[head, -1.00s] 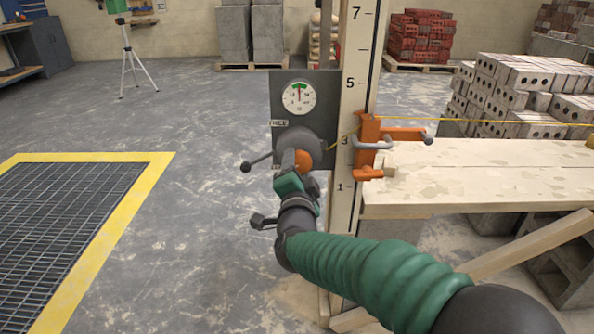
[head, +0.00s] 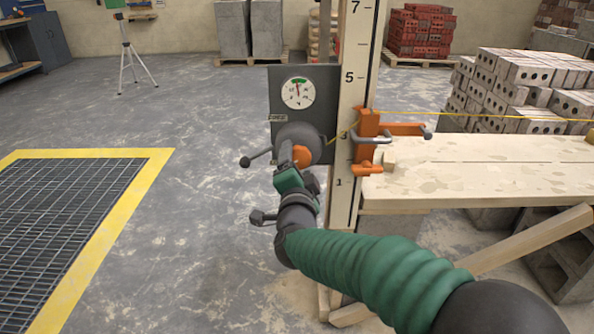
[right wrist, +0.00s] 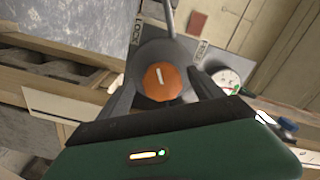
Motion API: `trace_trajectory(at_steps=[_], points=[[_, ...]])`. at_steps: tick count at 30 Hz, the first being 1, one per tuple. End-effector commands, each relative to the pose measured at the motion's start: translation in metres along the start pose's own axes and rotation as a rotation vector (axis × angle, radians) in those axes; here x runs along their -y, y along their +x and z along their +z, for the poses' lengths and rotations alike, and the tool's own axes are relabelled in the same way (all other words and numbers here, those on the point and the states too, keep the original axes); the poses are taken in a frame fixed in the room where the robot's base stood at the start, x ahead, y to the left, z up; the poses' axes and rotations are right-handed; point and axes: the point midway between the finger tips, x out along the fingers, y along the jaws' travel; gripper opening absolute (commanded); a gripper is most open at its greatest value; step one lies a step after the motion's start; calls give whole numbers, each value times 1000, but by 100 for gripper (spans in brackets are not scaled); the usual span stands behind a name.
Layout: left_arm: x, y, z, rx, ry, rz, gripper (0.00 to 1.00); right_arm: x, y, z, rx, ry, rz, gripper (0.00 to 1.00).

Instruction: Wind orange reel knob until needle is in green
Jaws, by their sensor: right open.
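The orange knob (head: 301,155) sits on a round dark reel (head: 301,138), mounted on a dark panel beside a tall numbered staff. The knob has a white line in the right wrist view (right wrist: 163,82). A white dial (head: 298,93) above the reel has a green band at its top. Its red needle points up, leaning slightly left near the band; the exact reading is too small to tell. My right gripper (head: 290,160) is at the reel. In the right wrist view its fingers (right wrist: 162,78) are open on either side of the knob. My left gripper is out of view.
An orange clamp (head: 367,140) holds a yellow line right of the staff (head: 352,100), above a plank bench (head: 480,165). A yellow-edged floor grate (head: 90,155) lies left. The floor between is clear.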

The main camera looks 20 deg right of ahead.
Motion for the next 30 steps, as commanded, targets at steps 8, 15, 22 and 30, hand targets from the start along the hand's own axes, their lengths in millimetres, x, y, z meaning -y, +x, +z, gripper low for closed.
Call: trace_trajectory(at_steps=[8,15,22,30], points=[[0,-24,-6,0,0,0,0,5,-60,-2,3,-3,-1,76],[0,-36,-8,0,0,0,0,1,-108,0,4,-1,2,76],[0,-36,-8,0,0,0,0,-2,-116,1,1,0,2,76],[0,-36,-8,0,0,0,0,-2,-116,1,1,0,2,76]])
